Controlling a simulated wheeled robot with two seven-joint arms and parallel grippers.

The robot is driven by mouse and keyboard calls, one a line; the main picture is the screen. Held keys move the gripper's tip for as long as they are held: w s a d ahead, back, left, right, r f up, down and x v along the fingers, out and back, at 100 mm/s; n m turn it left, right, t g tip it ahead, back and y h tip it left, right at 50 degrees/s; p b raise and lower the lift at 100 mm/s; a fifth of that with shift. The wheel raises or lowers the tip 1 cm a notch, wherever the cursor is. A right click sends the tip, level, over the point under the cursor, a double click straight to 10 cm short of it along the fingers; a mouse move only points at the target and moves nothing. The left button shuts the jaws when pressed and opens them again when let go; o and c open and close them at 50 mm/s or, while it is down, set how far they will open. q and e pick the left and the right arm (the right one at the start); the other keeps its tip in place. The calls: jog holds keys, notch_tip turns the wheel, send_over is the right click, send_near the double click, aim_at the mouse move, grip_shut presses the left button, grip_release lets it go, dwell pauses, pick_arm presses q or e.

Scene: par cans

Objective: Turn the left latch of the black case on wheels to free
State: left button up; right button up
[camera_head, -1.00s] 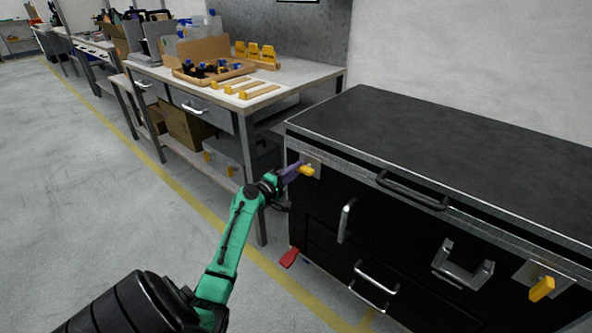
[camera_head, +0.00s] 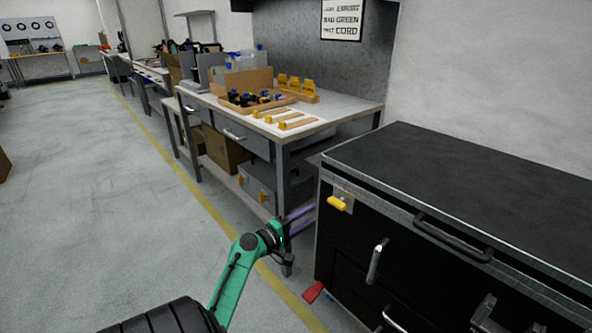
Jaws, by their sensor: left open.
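The black case on wheels (camera_head: 355,250) stands at the right. Its left latch, a yellow handle (camera_head: 339,203) on a metal plate, is at the upper left of the front face. The handle lies roughly level, sideways. My left gripper (camera_head: 313,216) comes in on a green arm. Its two purple fingers are apart, with nothing seen between them. They are at the case's left front edge, left of and slightly below the latch, and look clear of the handle. My right gripper is not in view.
A red pedal-like piece (camera_head: 313,292) is low at the case's corner. Several metal handles stick out from the front.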

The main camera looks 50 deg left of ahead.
pick_arm(q)
jog(key=s, duration=0.5)
jog(key=shift+s, duration=0.1)
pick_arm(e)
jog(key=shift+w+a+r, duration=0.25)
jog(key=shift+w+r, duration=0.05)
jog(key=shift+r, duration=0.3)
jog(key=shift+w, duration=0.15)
